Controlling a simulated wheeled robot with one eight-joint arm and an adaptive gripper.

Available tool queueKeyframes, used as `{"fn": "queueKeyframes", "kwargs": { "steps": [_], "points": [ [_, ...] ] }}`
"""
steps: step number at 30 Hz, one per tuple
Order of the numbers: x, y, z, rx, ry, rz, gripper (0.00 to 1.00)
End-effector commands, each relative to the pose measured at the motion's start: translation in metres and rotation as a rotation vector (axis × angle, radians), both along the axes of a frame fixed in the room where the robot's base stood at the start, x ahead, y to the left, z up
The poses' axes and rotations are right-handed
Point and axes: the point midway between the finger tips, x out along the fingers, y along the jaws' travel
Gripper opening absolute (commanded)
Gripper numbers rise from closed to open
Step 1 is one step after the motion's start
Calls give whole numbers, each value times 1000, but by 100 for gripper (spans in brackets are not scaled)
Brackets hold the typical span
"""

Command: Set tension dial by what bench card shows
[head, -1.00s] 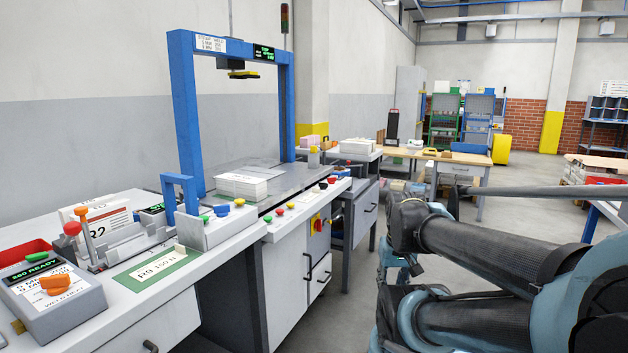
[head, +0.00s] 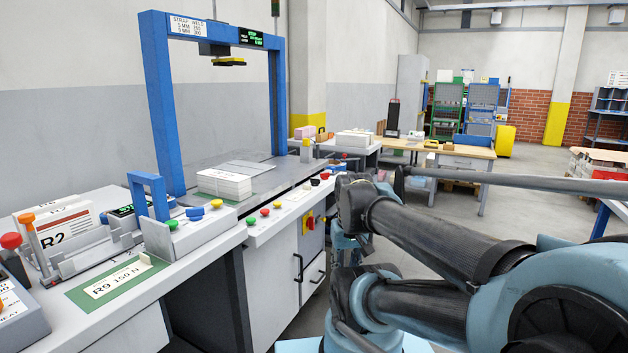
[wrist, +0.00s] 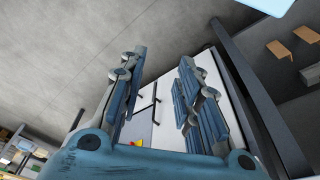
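A bench card (head: 120,278) lies on a green mat (head: 88,297) on the left bench; it appears to read "R9 150 N". The blue strapping frame (head: 160,100) stands on its machine, whose front panel (head: 250,229) has a row of green, yellow, red and dark controls. Their labels are too small to read, so I cannot tell which is the tension dial. In the wrist view my gripper (wrist: 163,92) is open and empty, with floor and a white cabinet (wrist: 150,118) beyond its fingers. In the head view its fingers are not distinguishable.
A control box (head: 190,232) with green and blue knobs stands beside the card. A white stack (head: 222,184) sits under the frame. A grey box (head: 18,315) is cut off at the left edge. A wooden table (head: 450,150) stands farther back. Open floor lies between.

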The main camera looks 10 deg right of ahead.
Motion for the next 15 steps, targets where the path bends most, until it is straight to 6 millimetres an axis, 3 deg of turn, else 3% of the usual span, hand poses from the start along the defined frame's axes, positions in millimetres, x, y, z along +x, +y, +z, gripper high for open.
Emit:
{"fn": "queueKeyframes", "kwargs": {
  "steps": [5, 15],
  "points": [
    [29, 1, 38, -10, 11, 50, 31],
    [119, 1, 132, -37, 46, 213, 31]
  ]
}}
